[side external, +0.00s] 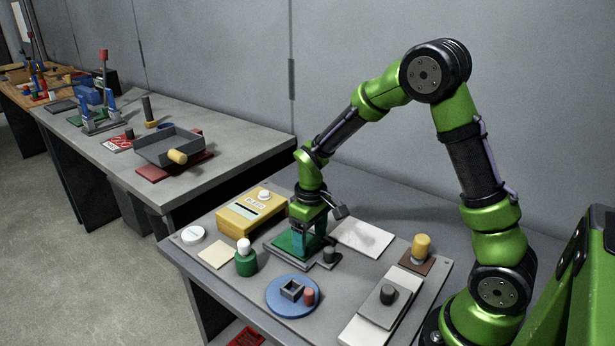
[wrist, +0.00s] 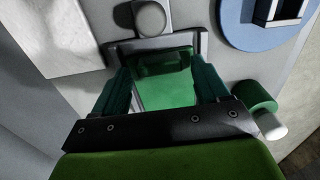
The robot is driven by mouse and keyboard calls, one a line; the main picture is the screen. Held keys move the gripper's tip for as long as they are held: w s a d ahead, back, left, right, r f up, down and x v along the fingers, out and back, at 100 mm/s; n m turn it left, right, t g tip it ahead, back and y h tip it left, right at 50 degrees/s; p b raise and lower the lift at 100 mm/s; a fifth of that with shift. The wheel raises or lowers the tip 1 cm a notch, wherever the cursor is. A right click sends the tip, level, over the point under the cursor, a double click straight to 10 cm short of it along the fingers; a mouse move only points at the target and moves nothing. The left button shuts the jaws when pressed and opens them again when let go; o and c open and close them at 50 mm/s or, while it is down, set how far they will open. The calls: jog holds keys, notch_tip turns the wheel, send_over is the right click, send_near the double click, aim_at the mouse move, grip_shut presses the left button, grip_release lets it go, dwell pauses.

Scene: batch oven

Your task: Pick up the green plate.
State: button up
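The green plate (side external: 290,243) lies flat on a dark grey frame (side external: 277,252) on the near table. In the wrist view the green plate (wrist: 168,90) shows between my fingers, its far part in shadow. My gripper (side external: 309,243) points down over the plate in the side view. In the wrist view my gripper (wrist: 164,82) has its two teal fingers wide apart, one at each side of the plate. Nothing is visibly held. I cannot tell whether the fingertips touch the plate's edges or the frame.
A yellow box (side external: 252,212) stands behind left, and a green bottle (side external: 246,262) at the left. A blue disc (side external: 283,303) with small parts lies in front. A grey knob (side external: 329,253) is close at the right. A white sheet (side external: 364,238) lies behind right.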

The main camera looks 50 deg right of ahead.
jog(key=c, duration=1.1)
jog(key=shift+o, duration=0.2)
jog(key=shift+r, duration=0.1)
jog(key=a+r, duration=0.1)
jog(key=r, duration=0.6)
jog(key=s+a+r, duration=0.1)
jog(key=a+r, duration=0.1)
jog(key=r, duration=0.5)
jog(key=shift+s+a+r, duration=0.3)
jog(key=shift+r, duration=0.05)
